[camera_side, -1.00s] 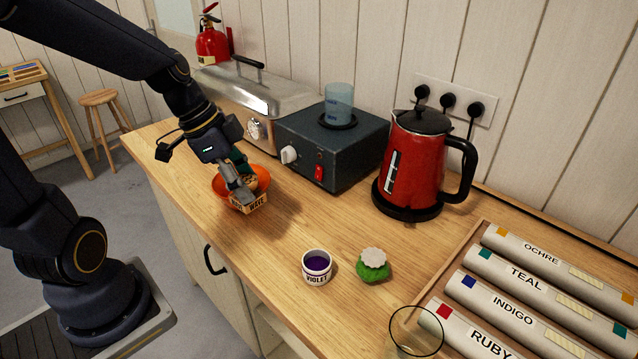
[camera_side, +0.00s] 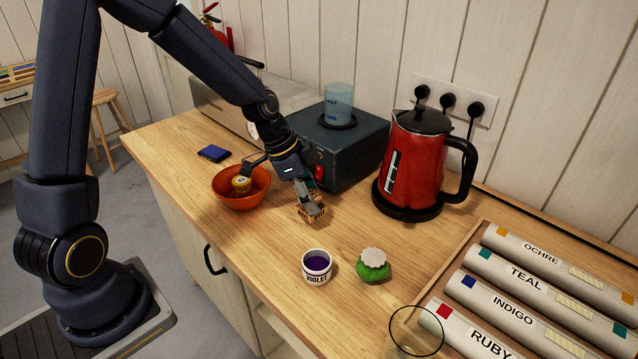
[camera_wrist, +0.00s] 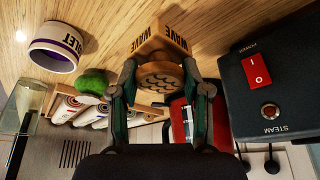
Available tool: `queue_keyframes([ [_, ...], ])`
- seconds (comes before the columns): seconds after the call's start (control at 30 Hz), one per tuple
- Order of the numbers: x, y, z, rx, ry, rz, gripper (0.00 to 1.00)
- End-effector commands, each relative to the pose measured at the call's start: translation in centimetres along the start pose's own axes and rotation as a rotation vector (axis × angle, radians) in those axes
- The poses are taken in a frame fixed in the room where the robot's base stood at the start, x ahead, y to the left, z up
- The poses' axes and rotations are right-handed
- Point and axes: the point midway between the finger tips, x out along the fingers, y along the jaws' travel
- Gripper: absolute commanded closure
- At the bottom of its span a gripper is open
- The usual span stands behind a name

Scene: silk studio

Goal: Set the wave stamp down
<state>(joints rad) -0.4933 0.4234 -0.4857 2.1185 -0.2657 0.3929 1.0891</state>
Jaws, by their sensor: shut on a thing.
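The wave stamp (camera_side: 312,212) is a small wooden block with "WAVE" lettering on its sides. My gripper (camera_side: 308,200) is shut on it, low over the counter, right of the orange bowl and in front of the dark steam box. In the wrist view the wave stamp (camera_wrist: 160,60) sits between the fingertips of my gripper (camera_wrist: 160,82), its round, scale-patterned part towards the camera. I cannot tell whether the stamp touches the counter.
An orange bowl (camera_side: 257,195) holds a small yellow item (camera_side: 241,184). A violet cup (camera_side: 317,267) and a green item with a pale top (camera_side: 373,265) stand in front. The steam box (camera_side: 345,150) and red kettle (camera_side: 412,165) stand behind. A blue pad (camera_side: 214,153) lies beyond the bowl.

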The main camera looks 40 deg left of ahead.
Motion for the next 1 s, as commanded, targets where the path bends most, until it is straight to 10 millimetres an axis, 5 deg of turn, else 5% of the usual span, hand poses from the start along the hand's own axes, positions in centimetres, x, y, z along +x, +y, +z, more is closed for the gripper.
queue_keyframes([
  [0.23, 3.2, -0.2, 1.0, -0.001, -0.001, 0.002, 0.88],
  [0.63, 3.6, -0.3, 1.2, -0.001, -0.001, 0.000, 0.88],
  [0.67, 3.7, -0.3, 1.2, -0.001, -0.001, 0.000, 0.52],
  [0.9, 3.6, -0.3, 1.2, -0.001, -0.001, -0.001, 0.28],
  [1.0, 3.6, -0.3, 1.2, -0.001, -0.001, -0.001, 0.28],
])
